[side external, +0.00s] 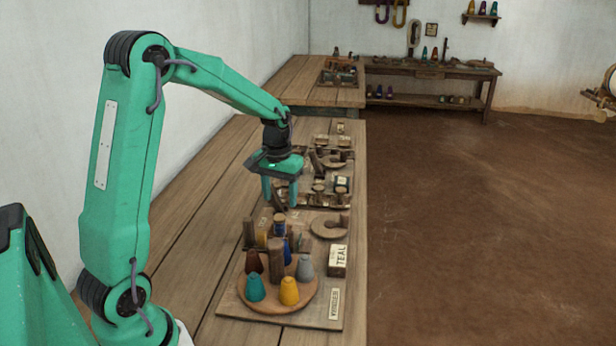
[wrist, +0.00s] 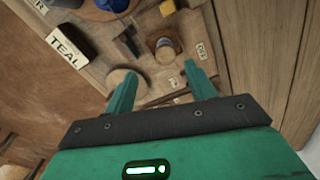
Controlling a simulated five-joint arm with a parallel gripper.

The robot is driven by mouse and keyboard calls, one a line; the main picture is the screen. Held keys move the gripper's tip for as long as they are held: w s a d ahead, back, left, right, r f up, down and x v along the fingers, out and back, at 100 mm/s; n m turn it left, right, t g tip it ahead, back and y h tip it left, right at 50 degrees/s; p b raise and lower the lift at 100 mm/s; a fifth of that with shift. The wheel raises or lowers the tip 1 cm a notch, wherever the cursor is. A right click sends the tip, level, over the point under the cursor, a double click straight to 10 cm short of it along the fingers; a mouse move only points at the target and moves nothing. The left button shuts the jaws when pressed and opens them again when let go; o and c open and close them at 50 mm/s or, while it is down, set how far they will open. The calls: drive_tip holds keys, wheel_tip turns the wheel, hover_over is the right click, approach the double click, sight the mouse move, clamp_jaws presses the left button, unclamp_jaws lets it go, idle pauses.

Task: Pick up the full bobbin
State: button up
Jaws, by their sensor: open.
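A short upright bobbin with a round wooden top and a bluish band (side external: 280,222) stands on the near board, behind the coloured cones. An upright bobbin with a round wooden top also shows in the wrist view (wrist: 165,46), just beyond my fingertips; I cannot tell for sure that it is the full one. My gripper (side external: 279,197) is open and points down above the board, a little behind that bobbin. In the wrist view, my gripper (wrist: 159,80) has its fingers spread with nothing held between them.
A round wooden stand (side external: 240,297) holds several coloured cones around a tall post (side external: 277,262). A block marked TEAL (side external: 338,260) and a notched wooden disc (side external: 330,228) are beside it. More boards with small parts (side external: 335,141) lie behind. The bench's left side is clear.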

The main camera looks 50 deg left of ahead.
sight(279, 217)
drive_tip(key=shift+w+a+f, duration=0.15)
drive_tip(key=shift+a+f, duration=0.25)
drive_tip(key=shift+f, duration=4.05)
drive_tip(key=c, duration=1.1)
drive_tip(key=shift+a+r, duration=0.1)
drive_tip(key=shift+r, duration=0.1)
drive_tip(key=shift+r, duration=0.6)
drive_tip(key=r, duration=0.1)
drive_tip(key=d+r, duration=0.1)
drive_tip(key=r, duration=0.1)
drive_tip(key=shift+r, duration=0.1)
drive_tip(key=d+r, duration=0.2)
drive_tip(key=d, duration=0.1)
drive_tip(key=s+d+r, duration=0.1)
drive_tip(key=d+r, duration=0.1)
drive_tip(key=d, duration=0.2)
drive_tip(key=s+d+r, duration=0.1)
drive_tip(key=d+r, duration=0.1)
drive_tip(key=d, duration=0.1)
drive_tip(key=shift+d+r, duration=0.15)
drive_tip(key=shift+d, duration=0.15)
